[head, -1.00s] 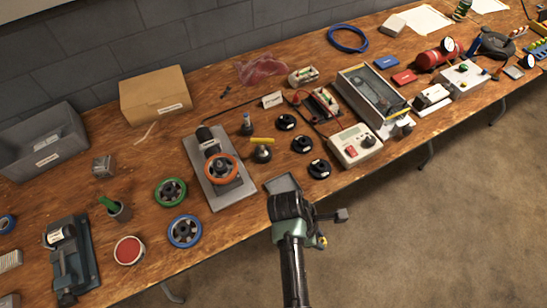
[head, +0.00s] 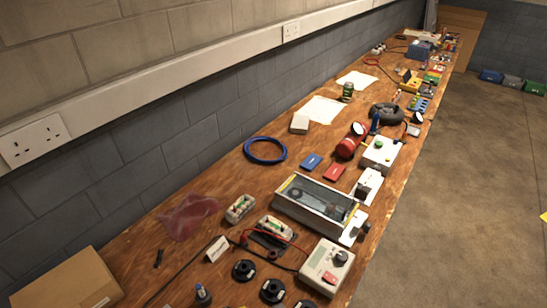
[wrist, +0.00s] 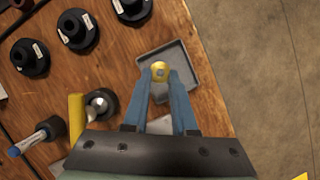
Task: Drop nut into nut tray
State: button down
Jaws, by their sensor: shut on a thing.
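In the wrist view my gripper (wrist: 160,78) has its two blue fingers closed on a small brass-yellow nut (wrist: 159,69) with a hole in its middle. The nut is at the fingertips, seen over the shallow grey nut tray (wrist: 182,56). The tray lies on the wooden table near its edge. The fingers cover part of the tray. The height of the nut above the tray floor is hard to tell. The head view shows neither my gripper nor the tray.
In the wrist view several black round parts (wrist: 78,31), a yellow-handled piece (wrist: 77,118) and a blue-capped bottle (wrist: 38,138) stand left of the tray. Floor (wrist: 265,70) shows beyond the table edge at right. A meter (head: 327,266) stands near the table's front edge.

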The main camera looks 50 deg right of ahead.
jog(key=shift+f+b, duration=2.65)
jog(key=shift+b, duration=0.4)
jog(key=c, duration=0.6)
grip_release()
jog(key=shift+c, duration=0.2)
jog(key=p+v, duration=0.2)
jog(key=v, duration=1.1)
